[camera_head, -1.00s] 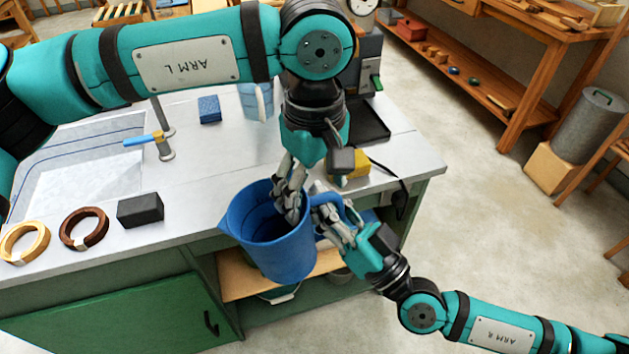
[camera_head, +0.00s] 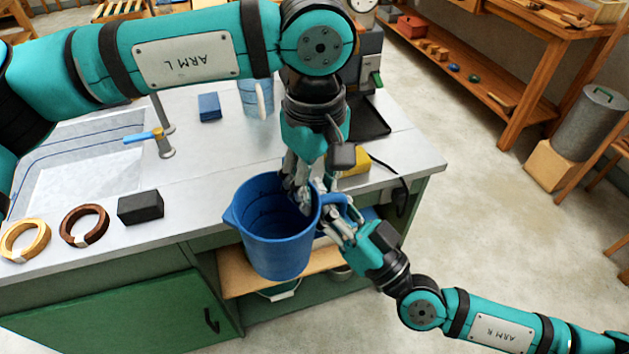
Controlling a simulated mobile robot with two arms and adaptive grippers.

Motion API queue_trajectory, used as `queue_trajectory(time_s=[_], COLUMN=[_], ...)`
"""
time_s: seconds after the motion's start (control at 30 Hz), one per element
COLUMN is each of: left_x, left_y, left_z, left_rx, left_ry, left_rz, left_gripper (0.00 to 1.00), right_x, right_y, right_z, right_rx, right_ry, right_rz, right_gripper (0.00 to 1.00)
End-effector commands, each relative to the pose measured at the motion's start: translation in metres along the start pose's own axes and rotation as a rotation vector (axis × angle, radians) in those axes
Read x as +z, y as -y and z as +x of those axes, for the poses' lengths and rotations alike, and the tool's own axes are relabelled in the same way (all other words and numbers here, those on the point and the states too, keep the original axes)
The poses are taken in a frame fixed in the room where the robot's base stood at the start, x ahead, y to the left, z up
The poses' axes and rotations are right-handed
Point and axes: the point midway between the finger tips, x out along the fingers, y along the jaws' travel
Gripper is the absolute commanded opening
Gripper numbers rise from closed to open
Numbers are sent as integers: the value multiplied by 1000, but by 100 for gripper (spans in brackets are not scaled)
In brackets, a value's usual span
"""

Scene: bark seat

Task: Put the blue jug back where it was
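The blue jug (camera_head: 277,240) is in the air in front of the counter's front edge, mouth up and slightly tilted, spout to the left and handle to the right. My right gripper (camera_head: 338,221) is at the handle with its fingers around it and appears shut on it. My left gripper (camera_head: 302,190) points down at the far right part of the jug's rim, by the handle. Its fingertips overlap the rim and the other hand, so whether it grips the jug is unclear.
The grey counter (camera_head: 185,200) holds a dark block (camera_head: 140,207), two rings (camera_head: 84,226), a blue sponge (camera_head: 209,107), a light blue pitcher (camera_head: 257,98), a yellow object (camera_head: 355,162) and a tap (camera_head: 163,143) by the sink. Below is an open wooden shelf (camera_head: 235,276).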

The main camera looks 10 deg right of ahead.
Motion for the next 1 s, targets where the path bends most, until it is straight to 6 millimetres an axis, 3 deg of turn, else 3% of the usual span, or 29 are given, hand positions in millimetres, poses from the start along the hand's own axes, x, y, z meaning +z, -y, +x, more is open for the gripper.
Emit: queue_trajectory(time_s=[0.03, 0.23, 0.63, 1.0], left_x=[0, 0, 0, 0], left_y=[0, 1, 1, 0], left_z=[0, 0, -7, -71], left_rx=[-1, -3, -4, -1], left_ry=[0, -1, -3, -4], left_rz=[0, 2, 2, 2], left_gripper=[49, 75, 76, 76], right_x=[-2, -1, 0, 0], right_y=[1, 0, -1, -1], right_z=[1, 0, 0, 0], right_rx=[-2, -1, 1, 1], right_ry=[-4, -2, 0, 0], right_rz=[0, -1, -2, -2], right_gripper=[0, 0, 0, 0])
